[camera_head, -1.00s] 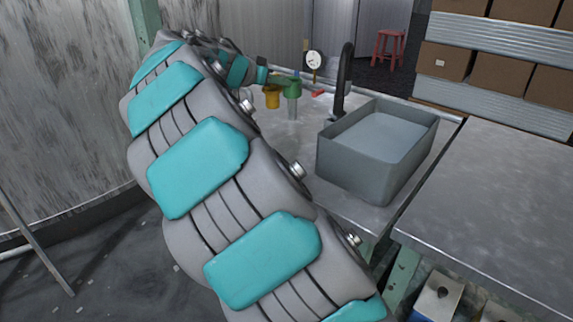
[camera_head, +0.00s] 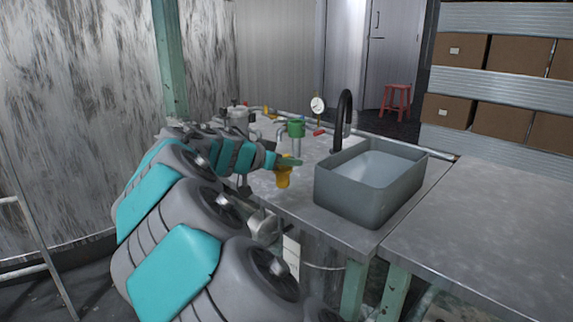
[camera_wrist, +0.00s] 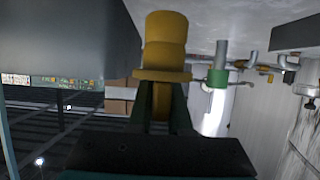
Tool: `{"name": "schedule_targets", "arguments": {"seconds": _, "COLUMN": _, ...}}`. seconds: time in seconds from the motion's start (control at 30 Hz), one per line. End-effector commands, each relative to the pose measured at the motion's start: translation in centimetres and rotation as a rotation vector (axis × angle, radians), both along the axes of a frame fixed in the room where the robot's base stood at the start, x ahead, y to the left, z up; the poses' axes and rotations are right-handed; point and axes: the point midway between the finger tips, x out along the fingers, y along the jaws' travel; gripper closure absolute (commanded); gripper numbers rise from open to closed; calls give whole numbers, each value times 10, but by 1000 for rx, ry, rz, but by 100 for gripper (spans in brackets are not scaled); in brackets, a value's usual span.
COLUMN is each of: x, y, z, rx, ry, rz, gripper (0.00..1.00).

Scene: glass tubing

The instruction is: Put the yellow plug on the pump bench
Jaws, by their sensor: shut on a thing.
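The yellow plug (camera_head: 283,178), a stepped cylinder, is in my gripper (camera_head: 290,161). In the head view it shows against the near part of the grey metal pump bench (camera_head: 318,216), left of the sink.
A grey rectangular sink (camera_head: 368,190) and a black curved tap (camera_head: 342,120) stand right of the plug. A green-capped pipe fitting (camera_head: 296,130) and a round gauge (camera_head: 318,104) are behind it. The metal table (camera_head: 490,230) at right is clear.

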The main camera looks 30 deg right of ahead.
Motion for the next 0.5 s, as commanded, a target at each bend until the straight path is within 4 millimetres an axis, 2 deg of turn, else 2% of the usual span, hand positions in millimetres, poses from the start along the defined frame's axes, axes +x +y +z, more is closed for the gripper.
{"name": "schedule_targets", "arguments": {"seconds": 0.3, "x": 52, "y": -19, "z": -7, "rx": 3, "ry": 3, "rz": 0, "gripper": 100}}
{"name": "schedule_targets", "arguments": {"seconds": 0.5, "x": 76, "y": -29, "z": -9, "rx": 1, "ry": 4, "rz": -1, "gripper": 100}}
